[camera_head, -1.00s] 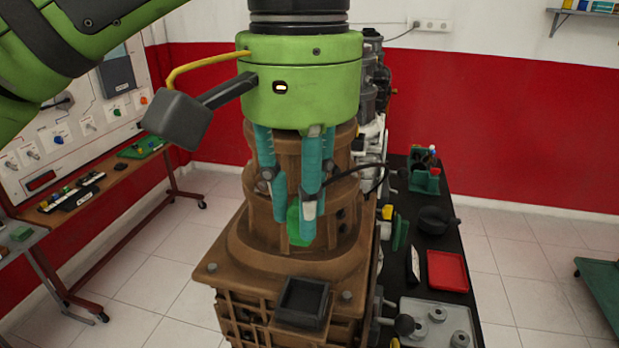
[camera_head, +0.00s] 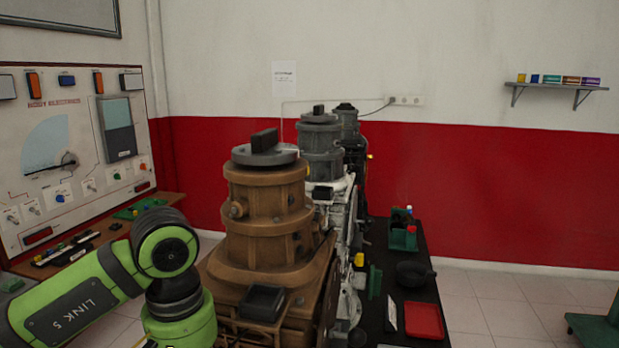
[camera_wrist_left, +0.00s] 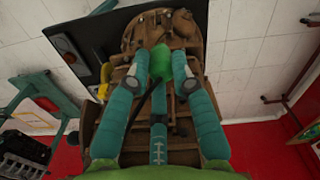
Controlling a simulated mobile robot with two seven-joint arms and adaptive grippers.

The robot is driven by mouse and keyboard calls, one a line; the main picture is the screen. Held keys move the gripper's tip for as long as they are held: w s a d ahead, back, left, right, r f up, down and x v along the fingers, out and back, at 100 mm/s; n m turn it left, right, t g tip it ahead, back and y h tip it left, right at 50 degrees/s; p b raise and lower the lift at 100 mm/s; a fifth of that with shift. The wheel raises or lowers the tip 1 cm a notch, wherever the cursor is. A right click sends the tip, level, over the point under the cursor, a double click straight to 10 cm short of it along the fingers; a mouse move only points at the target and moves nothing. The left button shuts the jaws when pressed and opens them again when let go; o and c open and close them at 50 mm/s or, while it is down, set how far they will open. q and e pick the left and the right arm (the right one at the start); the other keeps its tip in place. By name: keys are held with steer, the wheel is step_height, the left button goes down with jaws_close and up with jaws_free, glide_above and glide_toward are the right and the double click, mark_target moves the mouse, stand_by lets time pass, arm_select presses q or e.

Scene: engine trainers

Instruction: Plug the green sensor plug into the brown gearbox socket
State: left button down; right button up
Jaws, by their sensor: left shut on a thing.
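The brown gearbox (camera_head: 268,215) stands upright at centre in the head view, with a dark square fitting (camera_head: 262,303) at its front; I cannot tell whether that is the socket. My left arm (camera_head: 85,310) comes in at lower left, and its gripper is out of sight below the frame. In the left wrist view, my left gripper (camera_wrist_left: 160,64) is shut on the green sensor plug (camera_wrist_left: 160,58), held between the teal fingertips. A dark cable runs back from the plug. Brown gearbox parts (camera_wrist_left: 150,25) show beyond the plug; contact cannot be told. My right gripper is not in view.
Grey (camera_head: 322,150) and dark (camera_head: 347,125) units stand behind the gearbox. A black bench (camera_head: 425,265) to the right holds a red tray (camera_head: 424,320), a dark bowl (camera_head: 414,273) and a green holder (camera_head: 403,237). A white panel (camera_head: 70,150) stands at left.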

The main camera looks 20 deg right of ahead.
arm_select(q)
steer(key=s+a+f+n, duration=0.1)
steer(key=s+a+f, duration=0.2)
steer(key=f, duration=0.6)
steer(key=s+a+f+n+b, duration=0.1)
steer(key=s+a+f, duration=0.3)
steer(key=a+f, duration=0.4)
steer(key=s+a+f+n+b, duration=0.1)
steer(key=s+a+f, duration=0.2)
steer(key=a+f, duration=0.3)
step_height(320, 180, down, 6)
steer(key=shift+s+a+r, duration=0.15)
steer(key=shift+s+a, duration=0.1)
steer(key=shift+s, duration=0.05)
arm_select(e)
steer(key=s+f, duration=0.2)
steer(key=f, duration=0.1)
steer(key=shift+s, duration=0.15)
